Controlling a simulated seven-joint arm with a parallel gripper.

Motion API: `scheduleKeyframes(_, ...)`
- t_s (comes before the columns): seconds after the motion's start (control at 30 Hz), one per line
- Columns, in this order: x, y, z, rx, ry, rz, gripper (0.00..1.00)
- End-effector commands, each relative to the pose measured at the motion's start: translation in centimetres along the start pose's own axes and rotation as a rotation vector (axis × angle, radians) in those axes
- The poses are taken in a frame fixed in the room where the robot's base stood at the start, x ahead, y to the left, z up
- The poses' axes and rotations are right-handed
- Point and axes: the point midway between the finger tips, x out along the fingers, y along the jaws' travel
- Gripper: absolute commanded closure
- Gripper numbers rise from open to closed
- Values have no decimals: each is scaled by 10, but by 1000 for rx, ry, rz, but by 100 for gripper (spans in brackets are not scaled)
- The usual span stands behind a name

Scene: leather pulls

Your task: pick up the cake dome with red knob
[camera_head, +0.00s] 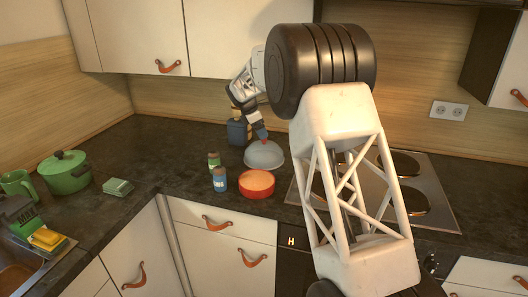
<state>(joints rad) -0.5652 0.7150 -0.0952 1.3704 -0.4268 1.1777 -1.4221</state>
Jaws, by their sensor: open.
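The cake dome (264,155) is a grey, rounded cover standing on the dark counter near the back, left of the stove. A little red shows at its top, where the knob is mostly hidden by my gripper. My gripper (261,134) points down, directly over the top of the dome, with its blue fingertips at or very near the knob. It is open. I cannot tell whether the fingers touch the knob or stand around it.
A red-orange bowl (257,184) stands in front of the dome. A blue jar (220,180) and a green jar (214,161) stand to its left. A dark blue container (237,132) is close behind. A green pot (65,173) is far left. The stove (428,187) lies right.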

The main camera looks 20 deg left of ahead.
Motion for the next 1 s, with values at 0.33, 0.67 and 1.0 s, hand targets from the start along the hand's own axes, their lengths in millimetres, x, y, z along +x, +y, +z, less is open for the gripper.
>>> scheduleKeyframes(0.33,4,0,0,0,0,0,7)
scheduleKeyframes(0.67,38,0,0,0,0,0,7)
scheduleKeyframes(1.0,51,0,0,0,0,1,7)
